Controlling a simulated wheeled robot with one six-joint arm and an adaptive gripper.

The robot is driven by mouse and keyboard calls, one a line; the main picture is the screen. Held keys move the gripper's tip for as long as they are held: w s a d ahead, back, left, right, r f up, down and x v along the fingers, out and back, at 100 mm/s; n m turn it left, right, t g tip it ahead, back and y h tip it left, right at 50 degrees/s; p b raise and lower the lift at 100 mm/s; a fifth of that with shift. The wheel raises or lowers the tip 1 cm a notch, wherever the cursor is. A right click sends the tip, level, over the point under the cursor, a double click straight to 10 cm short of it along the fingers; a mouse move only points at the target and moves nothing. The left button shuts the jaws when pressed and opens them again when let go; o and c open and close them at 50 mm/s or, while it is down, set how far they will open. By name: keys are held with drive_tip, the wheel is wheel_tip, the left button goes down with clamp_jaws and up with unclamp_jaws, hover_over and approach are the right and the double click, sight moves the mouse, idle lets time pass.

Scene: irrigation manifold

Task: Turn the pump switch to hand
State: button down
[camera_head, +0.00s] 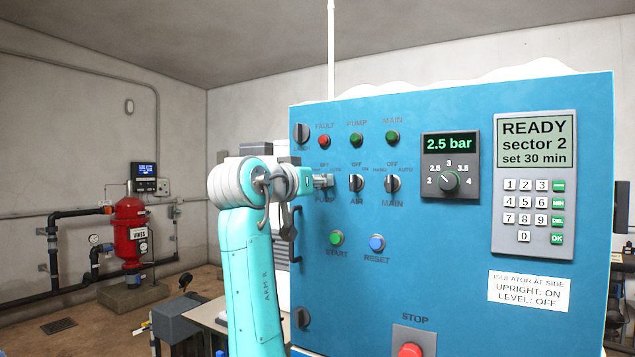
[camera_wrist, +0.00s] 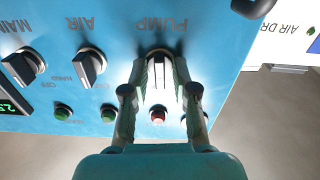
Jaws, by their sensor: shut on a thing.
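The pump switch is the leftmost of three rotary selectors on the blue control panel (camera_head: 460,265). In the wrist view the pump switch (camera_wrist: 160,72) sits under an upside-down PUMP label, between my gripper's fingers. My gripper (camera_wrist: 161,70) is shut on it, one finger on each side. In the head view my gripper (camera_head: 318,181) reaches the panel from the left and covers most of the switch and some of its position labels. I cannot read which position the switch points to.
The air switch (camera_head: 356,183) and main switch (camera_head: 392,183) stand close to the right. Above are a red fault lamp (camera_head: 323,142) and green lamps. Below are a green start button (camera_head: 337,239) and a blue reset button (camera_head: 377,243). The display (camera_head: 535,139) reads READY.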

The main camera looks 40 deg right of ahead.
drive_tip(key=shift+w+n, duration=0.1)
drive_tip(key=shift+n, duration=3.9)
drive_tip(key=c, duration=1.2)
unclamp_jaws()
drive_tip(key=shift+c, duration=0.2)
drive_tip(key=shift+a, duration=0.15)
drive_tip(key=v, duration=1.1)
drive_tip(key=shift+a, duration=0.4)
